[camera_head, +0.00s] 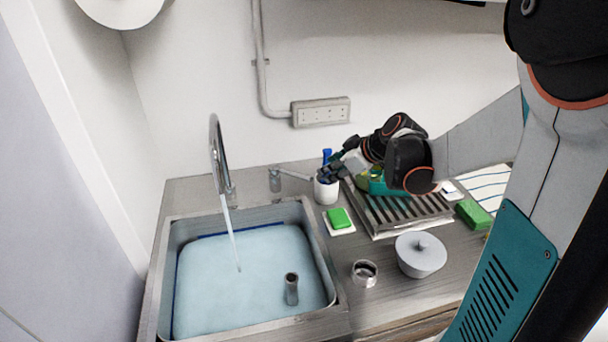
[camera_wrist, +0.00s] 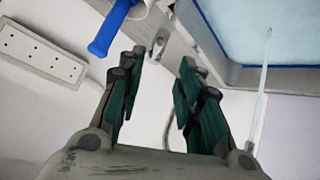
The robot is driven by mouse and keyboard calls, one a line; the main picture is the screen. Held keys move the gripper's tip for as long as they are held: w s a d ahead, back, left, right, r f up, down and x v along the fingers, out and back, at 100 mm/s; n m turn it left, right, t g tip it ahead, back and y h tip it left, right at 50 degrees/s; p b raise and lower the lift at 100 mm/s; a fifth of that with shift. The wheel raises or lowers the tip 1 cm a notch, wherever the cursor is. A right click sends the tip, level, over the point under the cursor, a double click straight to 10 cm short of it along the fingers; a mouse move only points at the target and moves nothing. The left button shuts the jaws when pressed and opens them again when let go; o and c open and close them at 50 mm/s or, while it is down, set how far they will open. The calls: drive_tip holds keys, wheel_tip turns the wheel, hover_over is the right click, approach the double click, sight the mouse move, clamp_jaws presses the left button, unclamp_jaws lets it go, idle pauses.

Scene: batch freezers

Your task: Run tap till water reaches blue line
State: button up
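The tap (camera_head: 217,155) stands behind the sink, and a stream of water (camera_head: 232,235) runs from its spout into the basin. The sink (camera_head: 155,290) holds pale blue water (camera_head: 235,275) over its whole floor. A dark blue line (camera_head: 212,235) shows on the back and left walls, close to the water surface; I cannot tell if they meet exactly. The tap lever (camera_head: 293,174) sits right of the tap and also shows in the wrist view (camera_wrist: 158,43). My gripper (camera_head: 328,173) is open and empty, up and right of the lever; its fingers (camera_wrist: 160,85) are apart in the wrist view.
A white cup (camera_head: 326,191) with a blue-handled brush (camera_head: 327,155) stands under my gripper. A grey pipe stub (camera_head: 291,289) rises from the water.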

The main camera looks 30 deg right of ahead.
sight(311, 178)
drive_tip(key=b+x, duration=0.4)
drive_tip(key=x, duration=0.9)
drive_tip(key=shift+w+f, duration=0.2)
drive_tip(key=shift+f, duration=0.05)
drive_tip(key=shift+c, duration=0.6)
clamp_jaws()
